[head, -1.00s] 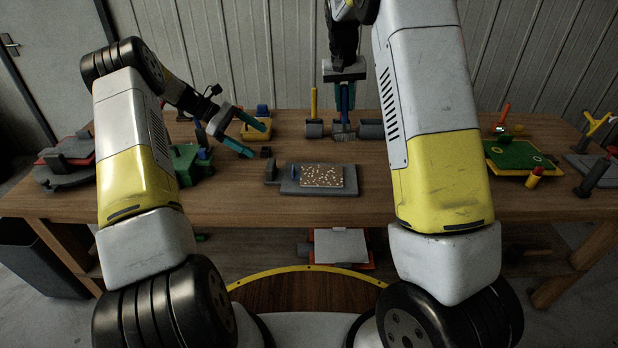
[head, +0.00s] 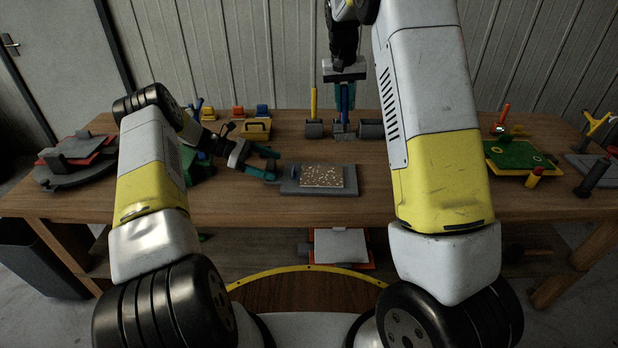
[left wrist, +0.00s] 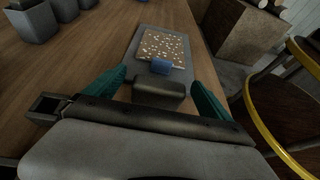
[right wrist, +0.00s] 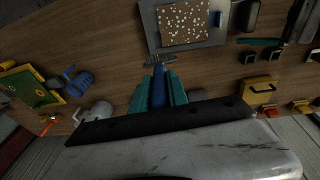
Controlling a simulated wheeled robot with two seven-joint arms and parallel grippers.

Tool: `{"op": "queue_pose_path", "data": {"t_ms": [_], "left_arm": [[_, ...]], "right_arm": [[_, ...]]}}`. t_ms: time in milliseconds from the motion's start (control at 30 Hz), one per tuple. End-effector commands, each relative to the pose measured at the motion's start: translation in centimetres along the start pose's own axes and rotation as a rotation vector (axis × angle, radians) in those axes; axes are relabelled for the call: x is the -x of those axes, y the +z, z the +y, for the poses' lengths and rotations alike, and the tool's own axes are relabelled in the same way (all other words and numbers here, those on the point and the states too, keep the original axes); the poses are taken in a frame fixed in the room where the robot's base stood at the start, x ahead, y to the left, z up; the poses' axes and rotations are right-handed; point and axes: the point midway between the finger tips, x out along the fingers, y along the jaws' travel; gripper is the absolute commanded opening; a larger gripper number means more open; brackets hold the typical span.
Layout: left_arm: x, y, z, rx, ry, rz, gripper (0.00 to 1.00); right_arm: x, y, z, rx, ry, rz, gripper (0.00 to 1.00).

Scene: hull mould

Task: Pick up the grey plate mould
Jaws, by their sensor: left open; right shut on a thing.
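The grey plate mould (head: 352,180) lies flat on the bench, with a brown speckled slab (head: 322,176) on top. In the left wrist view the plate (left wrist: 146,38) has a small blue block (left wrist: 161,67) and a dark grey grip block (left wrist: 158,89) at its near end. My left gripper (head: 272,164) is open at the plate's left end, its teal fingers on either side of the grip block, not closed on it. My right gripper (head: 344,88) is shut on a blue-handled brush (right wrist: 158,86), behind the plate. The brush's grey end is low over the bench.
A grey roller (head: 370,129) and another grey tool with a yellow handle (head: 314,128) stand beside the brush. A yellow block (head: 257,129) is at back left. A green board (head: 518,155) lies right. Bench in front of the plate is clear.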

Motion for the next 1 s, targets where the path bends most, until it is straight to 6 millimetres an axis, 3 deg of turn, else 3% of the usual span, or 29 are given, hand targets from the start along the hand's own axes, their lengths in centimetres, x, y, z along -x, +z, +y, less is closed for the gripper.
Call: {"op": "queue_pose_path", "data": {"t_ms": [300, 767, 800, 1000], "left_arm": [[-0.77, -0.04, -0.01, 0.000, 0.001, 0.000, 0.94], [-0.74, -0.03, 0.00, 0.000, 0.001, 0.000, 0.05], [-0.73, 0.12, 0.04, -0.001, 0.001, -0.003, 0.02], [-0.69, 0.21, 0.05, -0.002, 0.001, -0.002, 0.02]], "right_arm": [[0.02, -0.01, 0.00, 0.000, 0.000, 0.001, 0.00], [0.02, -0.01, 0.00, 0.000, 0.000, 0.001, 0.00], [0.02, -0.01, 0.00, 0.000, 0.000, 0.001, 0.00], [0.02, -0.02, 0.00, 0.000, 0.000, 0.001, 0.00]]}}
